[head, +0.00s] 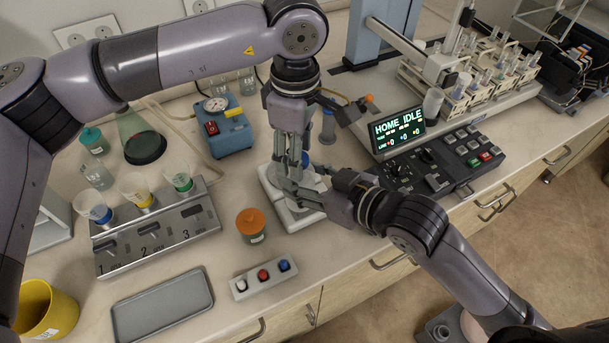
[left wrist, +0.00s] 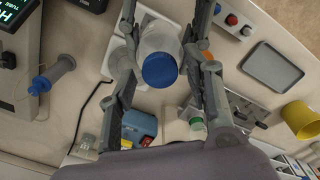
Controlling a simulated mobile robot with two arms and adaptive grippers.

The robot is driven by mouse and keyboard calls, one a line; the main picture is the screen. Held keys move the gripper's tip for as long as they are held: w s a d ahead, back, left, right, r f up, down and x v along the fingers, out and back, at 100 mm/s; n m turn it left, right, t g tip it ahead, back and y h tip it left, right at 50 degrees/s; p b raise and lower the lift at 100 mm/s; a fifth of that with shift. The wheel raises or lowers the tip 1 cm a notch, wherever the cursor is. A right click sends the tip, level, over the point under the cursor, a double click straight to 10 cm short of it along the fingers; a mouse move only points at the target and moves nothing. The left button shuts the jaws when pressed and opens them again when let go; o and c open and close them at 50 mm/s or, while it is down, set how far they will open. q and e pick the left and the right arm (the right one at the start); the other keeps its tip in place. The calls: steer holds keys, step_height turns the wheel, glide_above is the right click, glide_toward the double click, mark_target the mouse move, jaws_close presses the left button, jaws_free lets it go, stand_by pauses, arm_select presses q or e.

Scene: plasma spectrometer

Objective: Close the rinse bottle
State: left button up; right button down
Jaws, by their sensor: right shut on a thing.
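The rinse bottle (left wrist: 158,40), pale and translucent with a blue cap (left wrist: 159,71), shows between the fingers of my left gripper (left wrist: 166,62) in the left wrist view. Those fingers stand apart, with a gap beside the cap. In the head view my left gripper (head: 289,168) points down over the white base plate (head: 283,215). My right gripper (head: 303,191) reaches in from the right at a lower height and is shut on the bottle. Both grippers hide most of the bottle there. I cannot tell how firmly the cap sits.
A blue pump box (head: 227,130) stands left of the grippers. An orange-lidded jar (head: 251,225) and a button box (head: 264,279) are in front. The control panel (head: 440,163) with its display (head: 397,129) is close on the right. A grey tray (head: 162,301) lies front left.

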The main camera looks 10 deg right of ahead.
arm_select(q)
steer(key=shift+r, duration=0.15)
steer(key=shift+s+r, duration=0.1)
steer(key=shift+r, duration=2.05)
steer(key=shift+c, duration=0.3)
steer(key=n, duration=0.1)
steer(key=r+n, duration=0.1)
steer(key=n, duration=0.1)
steer(key=r+n, duration=0.1)
steer(key=n, duration=0.1)
steer(key=shift+d, duration=0.1)
steer(key=n, duration=0.1)
steer(key=r+n, duration=0.1)
steer(key=n, duration=0.2)
steer(key=shift+r+n, duration=0.25)
steer(key=shift+n, duration=0.15)
steer(key=shift+f, duration=4.05)
